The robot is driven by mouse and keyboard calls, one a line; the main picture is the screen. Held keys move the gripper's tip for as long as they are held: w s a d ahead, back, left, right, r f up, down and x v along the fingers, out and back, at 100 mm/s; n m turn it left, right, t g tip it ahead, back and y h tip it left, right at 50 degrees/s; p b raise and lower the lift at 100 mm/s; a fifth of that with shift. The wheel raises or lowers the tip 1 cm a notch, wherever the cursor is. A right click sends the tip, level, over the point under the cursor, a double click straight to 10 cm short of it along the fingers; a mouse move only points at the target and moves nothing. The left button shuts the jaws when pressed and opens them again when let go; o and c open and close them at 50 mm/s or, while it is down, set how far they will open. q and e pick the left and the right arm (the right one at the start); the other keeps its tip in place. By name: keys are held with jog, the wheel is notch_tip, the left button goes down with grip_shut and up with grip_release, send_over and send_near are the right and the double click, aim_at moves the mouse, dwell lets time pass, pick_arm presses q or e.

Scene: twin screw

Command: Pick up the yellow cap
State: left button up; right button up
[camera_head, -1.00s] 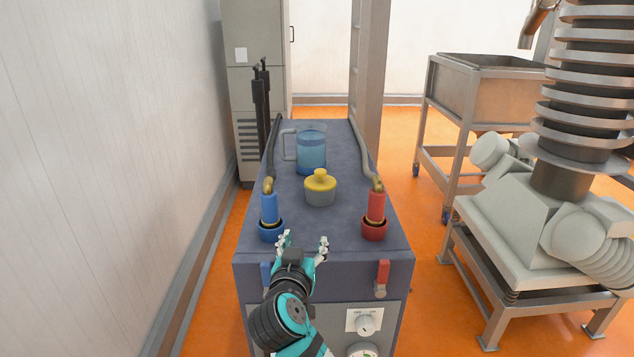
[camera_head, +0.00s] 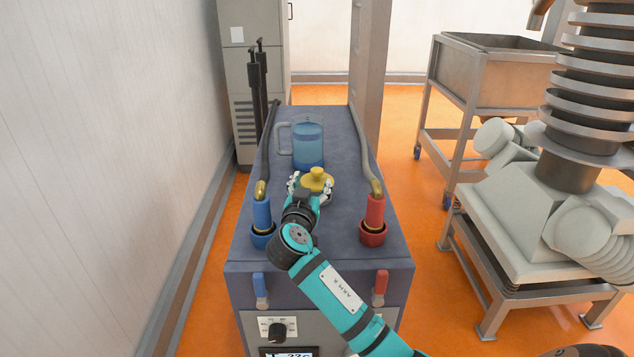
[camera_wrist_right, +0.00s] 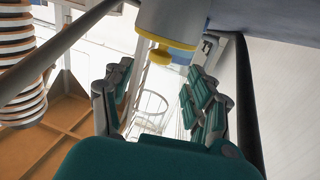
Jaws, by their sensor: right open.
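The yellow cap (camera_head: 317,178) sits on a small grey pot on top of the dark blue machine (camera_head: 330,225), between the blue and red hose fittings. My right gripper (camera_head: 309,185) is at the near left of the pot, its fingers apart and partly covering the pot. In the right wrist view the yellow cap (camera_wrist_right: 166,50) shows at the top centre on the grey pot (camera_wrist_right: 180,20), beyond the two open fingers (camera_wrist_right: 158,95). Nothing is between the fingers. My left gripper is out of view.
A clear jug of blue liquid (camera_head: 308,143) stands just behind the pot. A blue fitting (camera_head: 262,212) is on the left and a red fitting (camera_head: 375,212) on the right, each with a hose.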

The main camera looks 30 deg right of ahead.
aim_at(316, 173)
jog(key=shift+w+d, duration=0.35)
jog(key=shift+w, duration=0.1)
jog(key=p+x, duration=0.2)
jog(key=x, duration=0.2)
jog(key=shift+d+r, duration=0.15)
jog(key=shift+w+d+p, duration=0.35)
jog(key=shift+w, duration=0.05)
jog(key=shift+c, duration=0.5)
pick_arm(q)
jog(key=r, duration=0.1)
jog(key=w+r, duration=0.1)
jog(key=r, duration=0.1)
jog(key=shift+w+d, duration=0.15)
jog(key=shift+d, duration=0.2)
pick_arm(e)
grip_shut()
